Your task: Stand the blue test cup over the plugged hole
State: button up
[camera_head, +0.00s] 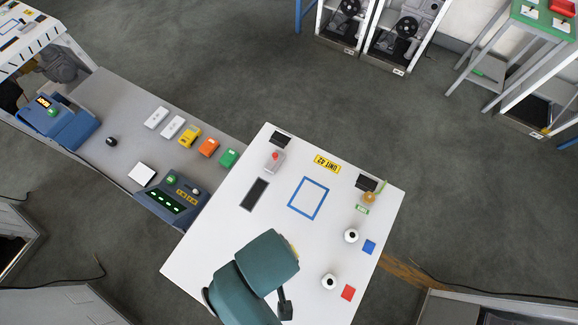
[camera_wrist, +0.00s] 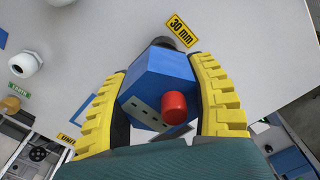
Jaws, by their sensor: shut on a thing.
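My gripper (camera_wrist: 160,72) is shut on a blue box-shaped thing (camera_wrist: 158,75) with a red round knob (camera_wrist: 174,107) and a row of small dark slots. A yellow ribbed finger presses each side. In the head view my teal arm hides the held thing. I cannot tell which thing is the blue test cup. The plugged hole is not clearly visible. A dark round part (camera_wrist: 163,41) shows just beyond the held thing.
The white table (camera_head: 225,220) carries a blue square outline (camera_head: 308,198), a dark strip (camera_head: 254,194), a grey box with a red button (camera_head: 275,160) and a yellow unit label (camera_head: 327,164). A yellow "30 mm" label (camera_wrist: 180,31) lies near the held thing. A grey bench (camera_head: 120,110) adjoins.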

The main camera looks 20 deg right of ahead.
jog(key=shift+w+a, duration=0.2)
jog(key=shift+w, duration=0.05)
jog(key=shift+f, duration=3.5)
jog(key=shift+f, duration=0.2)
jog(key=o, duration=1.3)
jog(key=shift+s, duration=0.1)
notch_tip(320, 180, up, 8)
jog(key=shift+f, duration=0.25)
